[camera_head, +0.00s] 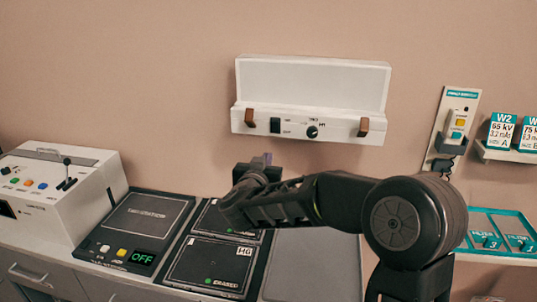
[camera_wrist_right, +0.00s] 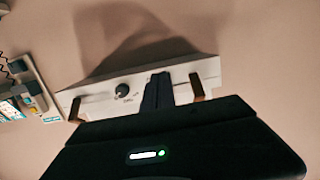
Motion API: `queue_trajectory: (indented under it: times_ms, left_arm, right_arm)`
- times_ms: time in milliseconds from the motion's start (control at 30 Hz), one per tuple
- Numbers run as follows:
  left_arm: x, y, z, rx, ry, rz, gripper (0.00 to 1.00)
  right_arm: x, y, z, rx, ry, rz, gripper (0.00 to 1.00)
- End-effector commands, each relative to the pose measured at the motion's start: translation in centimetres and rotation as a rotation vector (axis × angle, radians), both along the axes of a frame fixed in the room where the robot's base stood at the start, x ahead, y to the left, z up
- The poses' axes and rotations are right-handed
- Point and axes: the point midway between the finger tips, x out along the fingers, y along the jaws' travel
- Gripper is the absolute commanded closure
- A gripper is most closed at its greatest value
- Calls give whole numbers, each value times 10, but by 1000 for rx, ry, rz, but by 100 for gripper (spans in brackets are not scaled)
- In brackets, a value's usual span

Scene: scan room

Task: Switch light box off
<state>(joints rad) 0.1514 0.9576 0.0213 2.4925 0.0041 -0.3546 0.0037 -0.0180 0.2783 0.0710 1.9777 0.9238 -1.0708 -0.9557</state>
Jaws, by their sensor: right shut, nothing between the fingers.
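The white light box (camera_head: 312,85) hangs on the wall, its front panel pale and not clearly glowing. Its lower strip carries a black rocker switch (camera_head: 275,125) on the left and a round black knob (camera_head: 312,132) to the right, between two brown clips. My right gripper (camera_head: 262,160) is shut and empty, fingers pointing up, just below the strip and the switch. In the right wrist view the shut fingers (camera_wrist_right: 158,90) overlap the light box strip (camera_wrist_right: 95,106) beside the knob (camera_wrist_right: 122,89), and the switch is hidden there. My left gripper is out of view.
A white control console (camera_head: 60,190) stands on the counter at left. Beside it are a black panel reading OFF (camera_head: 141,257) and a plate marked ERASED (camera_head: 215,265). A wall remote (camera_head: 458,120) and a teal tray (camera_head: 500,222) are at right. My right forearm crosses above the counter.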

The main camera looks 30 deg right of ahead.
Motion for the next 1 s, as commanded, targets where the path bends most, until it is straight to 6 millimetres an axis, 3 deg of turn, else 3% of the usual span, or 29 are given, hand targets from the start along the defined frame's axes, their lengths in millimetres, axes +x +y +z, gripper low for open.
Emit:
queue_trajectory:
  times_ms: [100,300,1000]
  left_arm:
    - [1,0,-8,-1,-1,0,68]
    - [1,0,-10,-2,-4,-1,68]
    - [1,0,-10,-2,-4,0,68]
  right_arm:
    - [-16,15,-5,-1,-2,4,100]
    - [-30,26,-8,0,-2,2,100]
    - [-30,29,-9,46,-28,7,100]
